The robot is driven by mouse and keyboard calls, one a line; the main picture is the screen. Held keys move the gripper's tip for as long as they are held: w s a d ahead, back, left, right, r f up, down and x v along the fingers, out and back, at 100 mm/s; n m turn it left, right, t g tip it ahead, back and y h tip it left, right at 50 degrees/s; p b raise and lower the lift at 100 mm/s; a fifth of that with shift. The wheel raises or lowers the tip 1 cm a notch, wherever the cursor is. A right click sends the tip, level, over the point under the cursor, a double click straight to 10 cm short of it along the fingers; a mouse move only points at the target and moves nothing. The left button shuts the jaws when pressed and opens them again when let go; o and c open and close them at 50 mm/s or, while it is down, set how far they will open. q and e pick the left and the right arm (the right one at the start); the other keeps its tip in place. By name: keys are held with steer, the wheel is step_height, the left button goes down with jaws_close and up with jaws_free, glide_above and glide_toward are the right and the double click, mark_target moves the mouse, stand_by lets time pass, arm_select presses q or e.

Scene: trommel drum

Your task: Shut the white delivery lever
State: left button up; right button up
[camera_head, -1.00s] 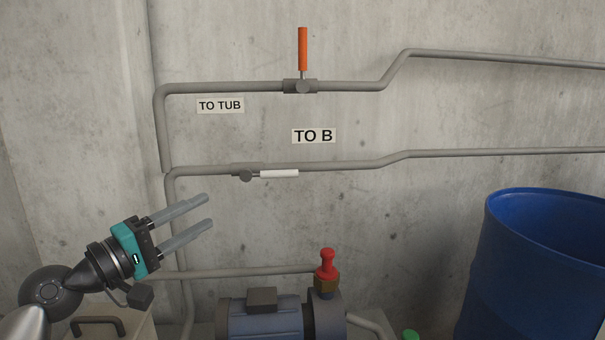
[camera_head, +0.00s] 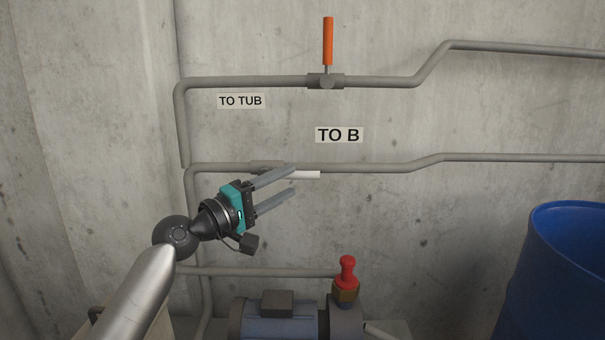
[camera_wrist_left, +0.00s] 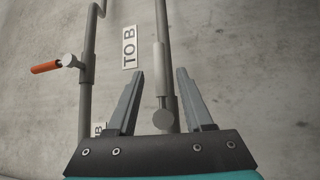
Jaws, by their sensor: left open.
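The white delivery lever (camera_head: 306,174) lies level along the lower pipe (camera_head: 375,167), beside the "TO B" label (camera_head: 339,135). In the head view, the upper finger of my left gripper (camera_head: 291,181) covers the lever's left part and its pivot. My left gripper is open, its fingers pointing right and slightly up. In the left wrist view the white lever (camera_wrist_left: 159,70) and its round pivot (camera_wrist_left: 163,119) show in the gap between the two fingers, lined up with the pipe. I cannot tell how far the fingertips are from it. No contact is clear.
An orange lever (camera_head: 328,42) stands upright on the upper pipe (camera_head: 250,83), above a "TO TUB" label (camera_head: 240,101). Below are a pump motor (camera_head: 275,318), a red knob (camera_head: 347,270) and a blue barrel (camera_head: 560,270). The concrete wall is close behind the pipes.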

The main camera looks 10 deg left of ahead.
mark_target(297, 178)
arm_select(q)
steer(key=shift+x, duration=2.7)
jaws_close()
